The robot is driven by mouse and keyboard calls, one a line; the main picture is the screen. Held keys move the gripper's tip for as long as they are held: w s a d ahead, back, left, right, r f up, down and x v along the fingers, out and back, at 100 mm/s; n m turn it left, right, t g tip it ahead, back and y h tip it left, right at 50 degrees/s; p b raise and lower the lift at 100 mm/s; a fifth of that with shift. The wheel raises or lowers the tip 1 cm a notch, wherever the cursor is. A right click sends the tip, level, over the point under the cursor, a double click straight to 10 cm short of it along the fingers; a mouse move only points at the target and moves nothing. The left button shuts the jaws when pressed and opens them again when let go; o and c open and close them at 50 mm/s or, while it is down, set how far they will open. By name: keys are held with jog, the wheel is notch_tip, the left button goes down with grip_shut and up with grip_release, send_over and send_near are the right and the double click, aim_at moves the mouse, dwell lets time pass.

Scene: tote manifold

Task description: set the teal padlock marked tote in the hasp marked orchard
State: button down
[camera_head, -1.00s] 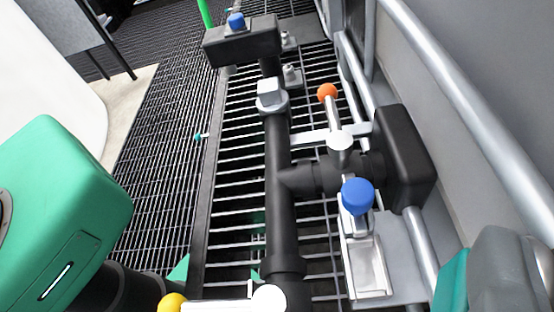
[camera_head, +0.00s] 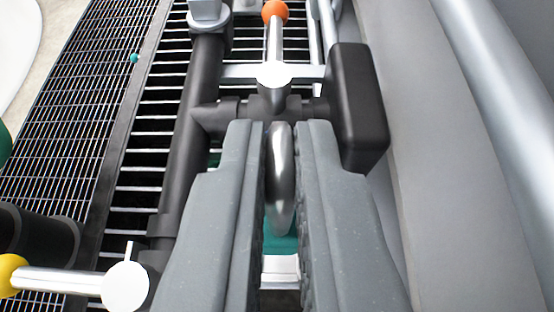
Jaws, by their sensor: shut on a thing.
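My gripper (camera_head: 279,132) points away from me in the middle of the view, with a grey finger on each side of a narrow gap. A rounded silver metal shackle (camera_head: 281,180) stands in that gap, and my gripper is shut on it. A bit of teal (camera_head: 279,243) shows just below the shackle between the fingers. It looks like the body of the teal padlock, mostly hidden by the fingers. No marking can be read. I cannot make out the hasp marked orchard.
A black pipe (camera_head: 190,135) with a branch to a black box (camera_head: 358,105) lies ahead. An orange-knobbed lever (camera_head: 275,12) rises beyond my fingertips. A yellow-knobbed lever (camera_head: 12,275) is at lower left. A grey wall (camera_head: 440,150) with a rail (camera_head: 500,110) closes the right side.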

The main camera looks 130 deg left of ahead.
aim_at(281, 231)
jog(key=shift+f+b, duration=0.9)
jog(key=shift+f, duration=0.7)
jog(key=shift+f+b, duration=0.75)
jog(key=shift+f, duration=2.6)
jog(key=c, duration=1.5)
grip_release()
jog(key=shift+w, duration=0.1)
jog(key=b+v, duration=0.1)
jog(key=v, duration=1.2)
jog(key=shift+w+d, duration=0.2)
jog(key=shift+d, duration=0.05)
jog(key=shift+r, duration=0.1)
